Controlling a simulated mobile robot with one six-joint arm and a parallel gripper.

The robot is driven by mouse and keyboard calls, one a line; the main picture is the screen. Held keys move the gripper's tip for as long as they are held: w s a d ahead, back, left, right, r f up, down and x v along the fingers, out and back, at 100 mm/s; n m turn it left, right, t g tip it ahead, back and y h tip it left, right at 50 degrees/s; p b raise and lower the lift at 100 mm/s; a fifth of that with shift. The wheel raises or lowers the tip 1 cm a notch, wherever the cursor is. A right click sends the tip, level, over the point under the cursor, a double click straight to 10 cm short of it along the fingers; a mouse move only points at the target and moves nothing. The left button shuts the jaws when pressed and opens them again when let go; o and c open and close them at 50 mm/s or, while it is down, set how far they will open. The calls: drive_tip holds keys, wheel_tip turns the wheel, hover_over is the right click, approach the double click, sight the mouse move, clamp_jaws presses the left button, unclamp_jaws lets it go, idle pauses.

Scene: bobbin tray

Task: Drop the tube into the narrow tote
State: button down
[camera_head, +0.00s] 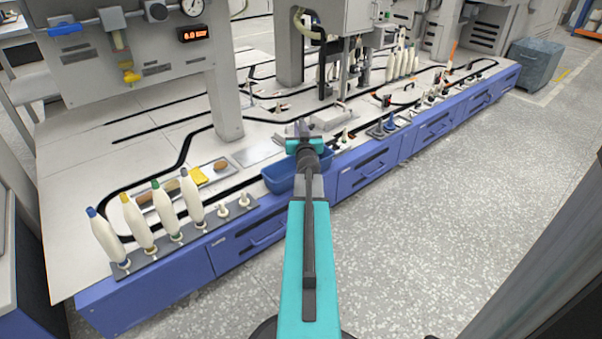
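My arm reaches up from the bottom middle, and my gripper (303,126) is over the front edge of the machine table. It is small and seen from behind, so I cannot tell whether it is open or shut or holds anything. A blue tote (278,184) sits just below and left of it at the table's front edge; my wrist hides its right part and I cannot see its contents. I cannot single out the tube with certainty. Several white yarn bobbins with coloured tips (140,219) stand tilted in a grey rack at the front left.
A shallow tray (162,199) with brown pieces and a yellow block (199,176) lies behind the rack. A grey post (223,105) rises behind the tote. Blue drawers (365,168) line the front.

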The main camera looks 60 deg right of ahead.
idle(0.3)
drive_tip(key=c, duration=1.6)
unclamp_jaws()
drive_tip(key=shift+a, duration=0.1)
drive_tip(key=p+v, duration=0.4)
drive_tip(key=v, duration=0.7)
drive_tip(key=shift+s+r+p, duration=0.1)
drive_tip(key=shift+s+p, duration=0.05)
drive_tip(key=shift+p, duration=0.25)
drive_tip(key=p, duration=0.1)
drive_tip(key=a+p, duration=0.1)
drive_tip(key=p, duration=0.1)
drive_tip(key=shift+s+p, duration=0.25)
drive_tip(key=shift+p, duration=0.05)
drive_tip(key=shift+s+a+p, duration=0.5)
drive_tip(key=shift+p, duration=1.25)
drive_tip(key=shift+s+f, duration=0.1)
drive_tip(key=shift+f, duration=0.1)
